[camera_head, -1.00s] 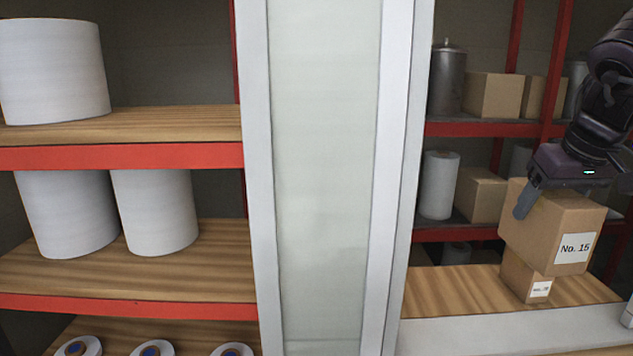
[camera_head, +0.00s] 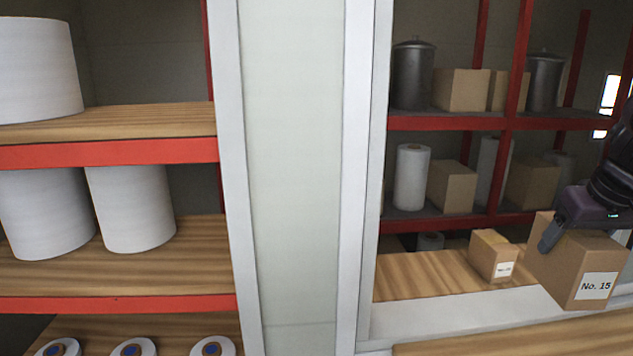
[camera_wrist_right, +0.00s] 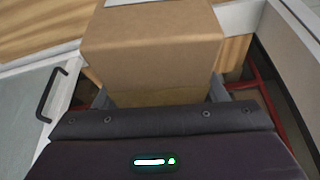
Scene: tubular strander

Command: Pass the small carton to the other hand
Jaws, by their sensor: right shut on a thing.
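A brown carton labelled "No. 15" (camera_head: 577,262) is held in my right gripper (camera_head: 588,232), at the right of the head view. One finger shows against the carton's left side; the other is hidden behind it. In the right wrist view the carton (camera_wrist_right: 150,45) fills the space between the two fingers. A smaller brown carton (camera_head: 490,257), its label too small to read, sits on the wooden surface just left of the held one, apart from it in the picture. My left gripper is not in view.
A pale panel with white posts (camera_head: 290,180) stands mid-view. Left of it, a red-edged shelf (camera_head: 110,152) holds large white rolls. Behind the wooden surface (camera_head: 415,275), a red rack (camera_head: 450,122) holds cartons, rolls and metal canisters. The wooden surface left of the small carton is clear.

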